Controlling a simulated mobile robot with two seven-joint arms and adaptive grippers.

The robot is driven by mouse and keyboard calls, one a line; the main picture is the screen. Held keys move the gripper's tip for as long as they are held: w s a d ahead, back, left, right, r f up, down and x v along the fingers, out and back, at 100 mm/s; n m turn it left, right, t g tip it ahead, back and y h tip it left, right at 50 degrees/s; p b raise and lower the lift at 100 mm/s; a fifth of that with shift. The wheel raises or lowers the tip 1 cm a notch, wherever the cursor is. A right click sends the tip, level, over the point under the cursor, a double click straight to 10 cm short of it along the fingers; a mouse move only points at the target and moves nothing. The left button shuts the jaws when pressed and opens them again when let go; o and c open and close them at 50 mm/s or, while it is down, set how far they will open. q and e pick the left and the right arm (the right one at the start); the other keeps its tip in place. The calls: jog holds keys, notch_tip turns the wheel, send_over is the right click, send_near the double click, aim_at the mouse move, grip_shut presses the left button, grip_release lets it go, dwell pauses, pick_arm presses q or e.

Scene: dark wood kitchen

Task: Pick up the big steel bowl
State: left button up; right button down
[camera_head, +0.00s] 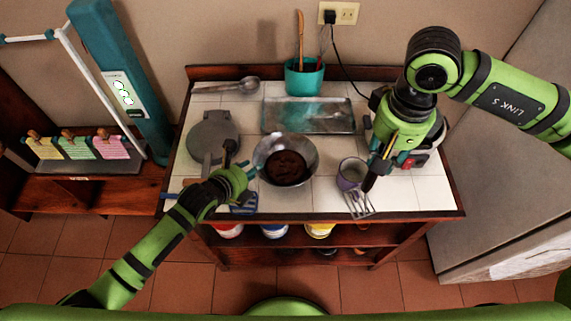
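The big steel bowl (304,148) stands upright on the white tiled worktop, near its middle, with a dark brown mass inside. My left gripper (246,168) is beside the bowl's left rim, close to it; I cannot tell whether they touch. Its fingers are too small and overlapped to show whether they are open or shut. My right gripper (370,181) points down over the right part of the worktop, by the purple-grey cup, apart from the bowl. Its finger opening is not clear.
Around the bowl are a metal tray (330,117), a purple-grey cup (350,174), a slotted spatula (359,204), a round grey press (213,137) and a blue slotted utensil (243,203). A teal pot (304,78) with utensils and a ladle (235,85) are at the back.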

aim_at(266, 161)
pick_arm(q)
jog(key=shift+x, duration=1)
jog(key=shift+w+d+f, duration=0.5)
jog(key=shift+w+d, duration=0.2)
jog(key=shift+w+d+f+b, duration=0.15)
jog(key=shift+w+f+b, duration=0.25)
jog(key=shift+f+b, duration=0.3)
jog(key=shift+w+d, duration=0.15)
jog(key=shift+w, duration=0.15)
jog(key=shift+w+d+f, duration=0.1)
jog(key=shift+w+d, duration=0.05)
jog(key=shift+w, duration=0.15)
jog(key=shift+s, duration=0.2)
grip_shut()
pick_arm(e)
jog(key=shift+w+d+f, duration=0.1)
jog(key=shift+w+f, duration=0.05)
jog(key=shift+f, duration=0.75)
